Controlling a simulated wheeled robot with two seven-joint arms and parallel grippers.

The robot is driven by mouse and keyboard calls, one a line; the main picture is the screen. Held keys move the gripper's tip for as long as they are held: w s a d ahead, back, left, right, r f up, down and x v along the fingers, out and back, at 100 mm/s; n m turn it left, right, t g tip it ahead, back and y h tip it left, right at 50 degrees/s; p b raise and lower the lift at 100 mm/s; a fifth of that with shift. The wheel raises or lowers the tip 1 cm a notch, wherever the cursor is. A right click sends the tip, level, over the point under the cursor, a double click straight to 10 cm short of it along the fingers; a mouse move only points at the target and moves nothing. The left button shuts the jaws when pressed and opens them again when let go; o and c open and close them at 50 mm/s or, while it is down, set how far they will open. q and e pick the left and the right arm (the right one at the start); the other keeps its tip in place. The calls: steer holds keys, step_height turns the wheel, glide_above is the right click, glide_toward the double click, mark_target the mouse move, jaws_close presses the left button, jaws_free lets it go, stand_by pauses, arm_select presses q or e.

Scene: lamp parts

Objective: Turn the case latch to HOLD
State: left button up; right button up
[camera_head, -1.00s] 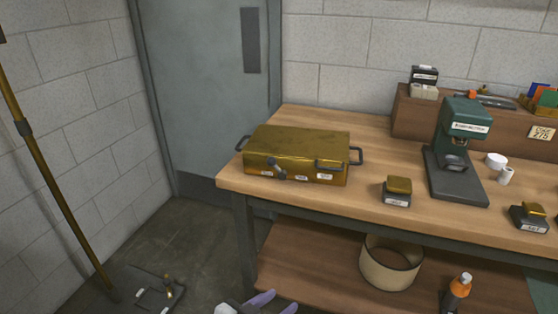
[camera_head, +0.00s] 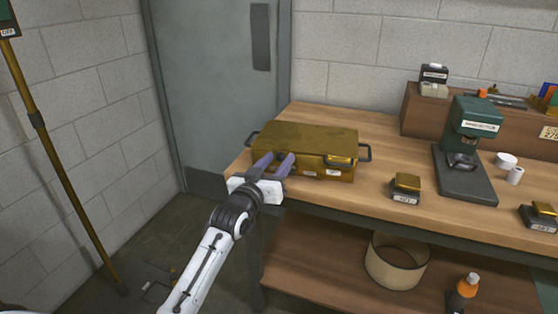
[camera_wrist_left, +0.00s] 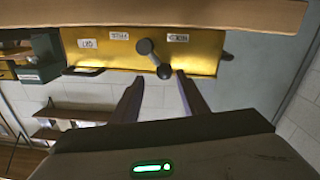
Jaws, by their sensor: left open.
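The brass case (camera_head: 312,139) sits at the left end of the wooden bench. Its dark latch lever (camera_wrist_left: 154,58) is on the front face, with a round knob at each end. In the left wrist view it slants between the label at the right (camera_wrist_left: 178,37) and the middle label (camera_wrist_left: 119,36); the lettering is too small to read surely. My left gripper (camera_head: 275,161) is open in front of the case, hiding most of the latch in the head view. Its fingertips (camera_wrist_left: 159,79) are spread to either side of the lever's nearer knob; contact cannot be told. My right gripper is not in view.
The case has a dark handle (camera_head: 365,152) at its right end. A small brass-topped block (camera_head: 406,187) and a green machine (camera_head: 470,130) stand to the right on the bench (camera_head: 330,200). A ring-shaped shade (camera_head: 396,262) and an orange-capped bottle are on the lower shelf.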

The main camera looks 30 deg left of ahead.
arm_select(q)
steer(key=shift+w+a, duration=0.1)
steer(key=shift+w, duration=0.55)
jaws_close()
steer(key=shift+s+a+f+n+p, duration=0.1)
steer(key=shift+a+f+n+p, duration=0.15)
steer(key=shift+n, duration=0.35)
steer(key=shift+s+a+f+n+p, duration=0.15)
steer(key=shift+f+n, duration=0.1)
steer(key=shift+n, duration=0.35)
jaws_free()
steer(key=shift+r, duration=0.1)
steer(key=v, duration=1)
